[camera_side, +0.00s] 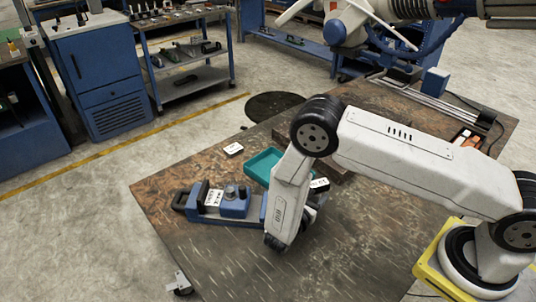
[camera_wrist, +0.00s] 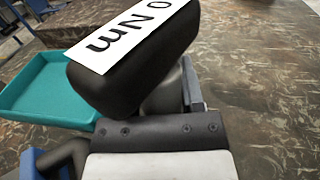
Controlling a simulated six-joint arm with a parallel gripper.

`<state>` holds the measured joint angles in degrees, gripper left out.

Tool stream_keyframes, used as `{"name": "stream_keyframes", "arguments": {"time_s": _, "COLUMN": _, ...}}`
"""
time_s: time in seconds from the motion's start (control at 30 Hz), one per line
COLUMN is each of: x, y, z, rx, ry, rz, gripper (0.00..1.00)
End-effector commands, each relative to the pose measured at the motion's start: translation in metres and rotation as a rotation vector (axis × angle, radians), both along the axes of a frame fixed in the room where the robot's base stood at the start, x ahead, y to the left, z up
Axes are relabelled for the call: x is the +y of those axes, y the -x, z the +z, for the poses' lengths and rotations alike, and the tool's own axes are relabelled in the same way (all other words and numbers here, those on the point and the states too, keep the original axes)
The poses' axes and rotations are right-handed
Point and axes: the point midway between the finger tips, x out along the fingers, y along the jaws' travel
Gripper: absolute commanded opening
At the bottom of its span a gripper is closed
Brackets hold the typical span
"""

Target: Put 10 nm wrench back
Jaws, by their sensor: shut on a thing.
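The wrench shows in the wrist view as a thick black block (camera_wrist: 130,82) with a white label; the letters "0 Nm" can be read and the rest is cut off. My gripper (camera_wrist: 158,132) is shut on it, close under the block; the grip itself is mostly hidden. In the side view a black piece with a white label (camera_side: 319,185), apparently the wrench, shows just right of my arm's lower link. That link hides most of the gripper and wrench. A blue holder (camera_side: 235,206) with a white label lies left of the link.
A teal tray (camera_side: 251,167) lies behind the blue holder and shows at left in the wrist view (camera_wrist: 45,88). A small white card (camera_side: 233,149) lies left of the tray. The worn table's (camera_side: 190,262) front left is clear. Tools and a power strip lie at the back right.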

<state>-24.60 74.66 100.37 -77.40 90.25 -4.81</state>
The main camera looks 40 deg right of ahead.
Motion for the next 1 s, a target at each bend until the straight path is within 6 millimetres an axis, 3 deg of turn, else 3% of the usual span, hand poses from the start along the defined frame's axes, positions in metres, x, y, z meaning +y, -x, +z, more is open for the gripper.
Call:
{"name": "stream_keyframes", "arguments": {"time_s": 0.2, "x": 0.0, "y": 0.0, "z": -0.012, "rx": 0.0, "ry": 0.001, "rz": 0.0, "gripper": 0.0}}
{"name": "stream_keyframes", "arguments": {"time_s": 0.63, "x": 0.0, "y": 0.0, "z": -0.016, "rx": -0.001, "ry": 0.001, "rz": 0.0, "gripper": 0.0}}
{"name": "stream_keyframes", "arguments": {"time_s": 0.67, "x": 0.0, "y": 0.0, "z": -0.016, "rx": 0.0, "ry": 0.0, "rz": 0.0, "gripper": 0.55}}
{"name": "stream_keyframes", "arguments": {"time_s": 0.73, "x": 0.0, "y": 0.0, "z": -0.016, "rx": 0.0, "ry": -0.001, "rz": 0.0, "gripper": 0.77}}
{"name": "stream_keyframes", "arguments": {"time_s": 0.77, "x": 0.0, "y": 0.0, "z": -0.016, "rx": 0.0, "ry": -0.001, "rz": 0.0, "gripper": 0.84}}
{"name": "stream_keyframes", "arguments": {"time_s": 1.0, "x": 0.0, "y": 0.0, "z": -0.016, "rx": 0.0, "ry": 0.0, "rz": 0.0, "gripper": 0.84}}
